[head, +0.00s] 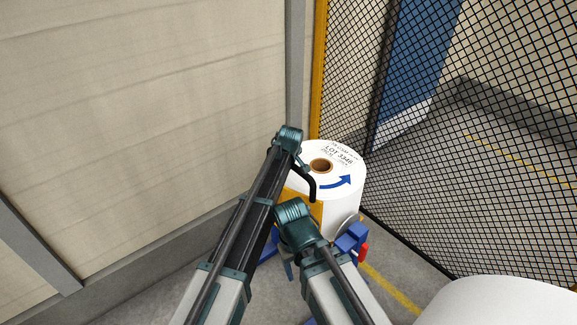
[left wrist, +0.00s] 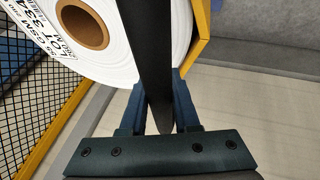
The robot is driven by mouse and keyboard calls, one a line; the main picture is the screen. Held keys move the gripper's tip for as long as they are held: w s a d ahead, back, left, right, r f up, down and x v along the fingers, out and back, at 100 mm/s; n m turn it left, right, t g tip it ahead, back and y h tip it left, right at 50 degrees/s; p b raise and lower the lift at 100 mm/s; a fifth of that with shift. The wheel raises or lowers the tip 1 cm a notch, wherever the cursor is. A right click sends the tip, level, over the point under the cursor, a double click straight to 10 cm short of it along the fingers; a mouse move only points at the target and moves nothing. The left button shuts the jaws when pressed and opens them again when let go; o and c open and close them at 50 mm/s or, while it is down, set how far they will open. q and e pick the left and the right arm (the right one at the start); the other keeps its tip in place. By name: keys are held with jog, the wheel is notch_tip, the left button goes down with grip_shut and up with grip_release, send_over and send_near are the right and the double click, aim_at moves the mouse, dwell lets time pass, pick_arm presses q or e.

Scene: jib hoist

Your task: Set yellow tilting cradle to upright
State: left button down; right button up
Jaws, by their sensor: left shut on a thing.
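The yellow tilting cradle (head: 317,213) holds a white paper roll (head: 342,208), partly hidden behind my arms. The roll's printed end face, with a brown core and a blue arrow, points mostly upward in the head view. A black handle (head: 309,183) curves from the cradle's side. In the left wrist view, my left gripper (left wrist: 158,92) is shut on the black handle (left wrist: 155,50), beside the roll (left wrist: 115,55) and the yellow cradle edge (left wrist: 200,35). My right arm is folded in front of the cradle; I cannot make out its gripper.
A blue base with a red part (head: 364,251) shows under the cradle. A black mesh fence (head: 450,170) with a yellow post (head: 319,70) stands close behind and right. A pale panelled wall (head: 140,110) is at left. Another white rounded object (head: 500,302) is at lower right.

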pick_arm(q)
jog(key=c, duration=0.7)
grip_release()
jog(key=shift+d, duration=0.1)
jog(key=shift+o, duration=0.2)
jog(key=p+v, duration=0.6)
jog(key=v, duration=0.1)
jog(key=shift+r, duration=0.25)
jog(key=shift+s, duration=0.1)
